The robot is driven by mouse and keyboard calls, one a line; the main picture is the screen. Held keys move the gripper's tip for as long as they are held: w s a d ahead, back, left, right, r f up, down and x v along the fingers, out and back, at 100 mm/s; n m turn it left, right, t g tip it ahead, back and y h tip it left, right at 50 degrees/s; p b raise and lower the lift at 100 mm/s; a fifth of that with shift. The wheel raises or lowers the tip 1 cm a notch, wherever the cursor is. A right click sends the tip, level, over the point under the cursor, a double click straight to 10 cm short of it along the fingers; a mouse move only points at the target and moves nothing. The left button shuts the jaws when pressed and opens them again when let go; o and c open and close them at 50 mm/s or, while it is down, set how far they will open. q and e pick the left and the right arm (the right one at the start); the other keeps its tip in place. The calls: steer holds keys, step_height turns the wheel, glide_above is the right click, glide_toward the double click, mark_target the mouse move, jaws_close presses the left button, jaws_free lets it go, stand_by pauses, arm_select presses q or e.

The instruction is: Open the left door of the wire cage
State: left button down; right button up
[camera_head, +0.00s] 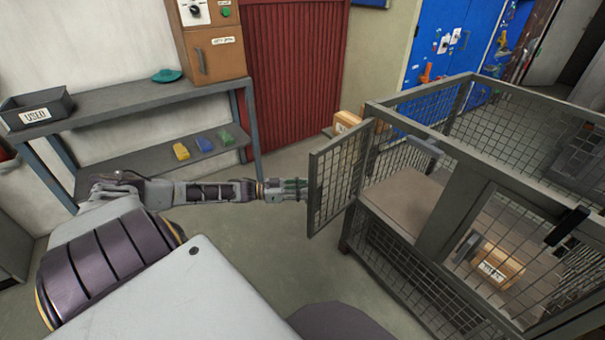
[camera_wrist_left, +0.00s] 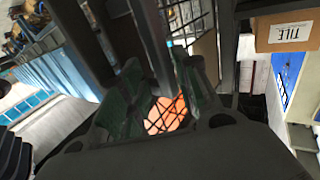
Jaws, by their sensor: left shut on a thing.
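The wire cage (camera_head: 435,235) stands at the right, a grey frame with mesh panels. Its left door (camera_head: 338,175) is swung outward on the cage's left side, leaving the opening beside it uncovered. My left gripper (camera_head: 303,188) reaches the outer edge of this door and is shut on it. In the left wrist view, the green-padded fingers (camera_wrist_left: 155,95) close around a dark grey bar; the exact contact is partly hidden. My right gripper is not in view.
A closed right door with a black handle (camera_head: 568,226) is on the cage front; a labelled box (camera_head: 497,268) shows behind its mesh. A grey shelf (camera_head: 130,100) stands at the left wall. Floor (camera_head: 250,250) around my left arm is clear.

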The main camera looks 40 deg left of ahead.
arm_select(q)
steer(key=shift+w+a+r+t, duration=0.3)
steer(key=shift+w+r, duration=0.2)
steer(key=shift+w, duration=0.1)
steer(key=c, duration=1.5)
jaws_free()
steer(key=shift+o, duration=0.3)
steer(key=shift+w+d+f, duration=0.1)
steer(key=shift+w, duration=0.15)
steer(key=o, duration=0.4)
steer(key=shift+w+d, duration=0.15)
steer(key=shift+w, duration=0.15)
steer(key=shift+c, duration=0.3)
steer(key=shift+s+a, duration=0.2)
steer(key=shift+s, duration=0.05)
steer(key=shift+c, duration=0.9)
steer(key=shift+s+a+f, duration=0.1)
steer(key=shift+s+a, duration=0.1)
steer(key=shift+s, duration=0.05)
steer(key=shift+c, duration=0.8)
steer(key=v, duration=1.1)
steer(key=shift+s, duration=0.3)
